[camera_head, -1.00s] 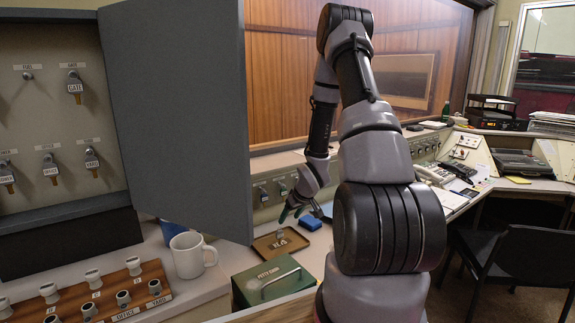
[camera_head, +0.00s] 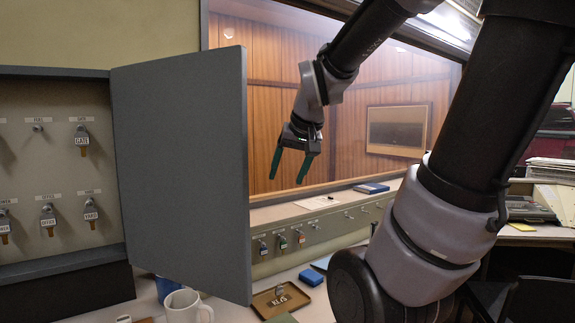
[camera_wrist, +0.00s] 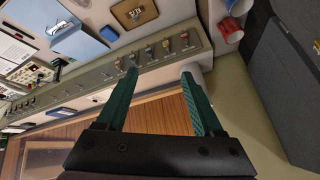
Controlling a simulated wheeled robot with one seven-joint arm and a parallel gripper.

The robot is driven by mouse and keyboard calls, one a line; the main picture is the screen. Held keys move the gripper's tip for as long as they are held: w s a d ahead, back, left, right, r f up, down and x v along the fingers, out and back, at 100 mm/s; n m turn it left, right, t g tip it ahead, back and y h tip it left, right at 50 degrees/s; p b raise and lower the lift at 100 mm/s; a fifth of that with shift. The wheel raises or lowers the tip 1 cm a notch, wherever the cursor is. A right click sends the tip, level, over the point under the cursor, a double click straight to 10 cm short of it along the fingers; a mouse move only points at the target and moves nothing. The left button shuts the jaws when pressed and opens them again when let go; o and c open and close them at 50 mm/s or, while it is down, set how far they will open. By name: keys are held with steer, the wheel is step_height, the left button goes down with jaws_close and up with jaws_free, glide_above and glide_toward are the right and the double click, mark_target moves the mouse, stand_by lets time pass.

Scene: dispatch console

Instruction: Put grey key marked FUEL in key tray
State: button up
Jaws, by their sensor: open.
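The brown key tray (camera_head: 262,308) sits on the desk below the row of switch-like keys, beside the cabinet door. A small grey thing (camera_head: 279,290) lies inside it next to the KEYS label. It looks like a key, but its mark is too small to read. The tray also shows at the top of the wrist view (camera_wrist: 119,13). In the key cabinet (camera_head: 60,180) the hook (camera_head: 38,128) under the label that looks like FUEL is bare. My gripper (camera_head: 290,180) is open and empty, raised well above the tray in front of the window.
The open cabinet door (camera_head: 180,170) stands left of my gripper. A white mug (camera_head: 184,306) is below it. A blue block (camera_head: 311,277) lies beside the tray. Several coloured keys (camera_head: 283,242) hang on the panel behind. The air around my gripper is clear.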

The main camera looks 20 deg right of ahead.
steer(key=s+a+r+y, duration=0.1)
steer(key=s+a+r, duration=0.2)
steer(key=s, duration=0.4)
steer(key=shift+a+m+y, duration=0.15)
steer(key=shift+m+y, duration=0.15)
stand_by(1.3)
